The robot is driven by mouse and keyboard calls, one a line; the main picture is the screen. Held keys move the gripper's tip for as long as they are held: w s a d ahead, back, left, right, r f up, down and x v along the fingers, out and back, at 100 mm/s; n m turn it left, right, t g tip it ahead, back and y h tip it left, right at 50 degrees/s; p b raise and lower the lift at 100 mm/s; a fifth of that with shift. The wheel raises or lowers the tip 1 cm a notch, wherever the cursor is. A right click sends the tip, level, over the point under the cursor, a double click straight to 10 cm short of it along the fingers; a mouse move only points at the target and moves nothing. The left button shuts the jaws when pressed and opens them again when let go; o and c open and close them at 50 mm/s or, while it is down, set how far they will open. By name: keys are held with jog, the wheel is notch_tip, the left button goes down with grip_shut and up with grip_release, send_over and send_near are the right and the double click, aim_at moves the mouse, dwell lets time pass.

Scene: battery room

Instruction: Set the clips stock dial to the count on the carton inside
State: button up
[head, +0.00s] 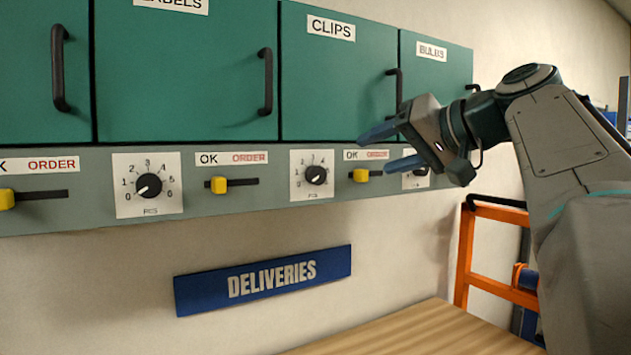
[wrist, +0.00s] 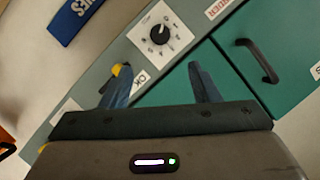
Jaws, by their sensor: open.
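The CLIPS cabinet door (head: 335,85) is green and shut, so its inside and any carton are hidden. The clips dial (head: 315,175) is a black knob on a white plate numbered around it, on the grey strip below that door. What looks like the same dial shows at the top of the wrist view (wrist: 160,34). I cannot tell its setting clearly. My gripper (head: 386,150) is open and empty, with blue fingers, right of the dial in the head view, near the CLIPS handle (head: 394,92). In the wrist view its fingers (wrist: 158,85) are spread, apart from the dial.
Yellow OK/ORDER sliders (head: 218,185) (head: 361,175) stick out beside the dials. LABELS (head: 185,70) and BULBS (head: 436,70) doors are shut. A blue DELIVERIES sign (head: 262,280) hangs below. A wooden surface (head: 420,335) and an orange frame (head: 490,260) stand lower right.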

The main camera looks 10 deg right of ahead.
aim_at(322, 173)
jog(key=p+x, duration=0.1)
jog(key=x, duration=1.2)
jog(key=shift+w+a+f, duration=0.15)
jog(key=shift+w+a, duration=0.1)
jog(key=c, duration=1)
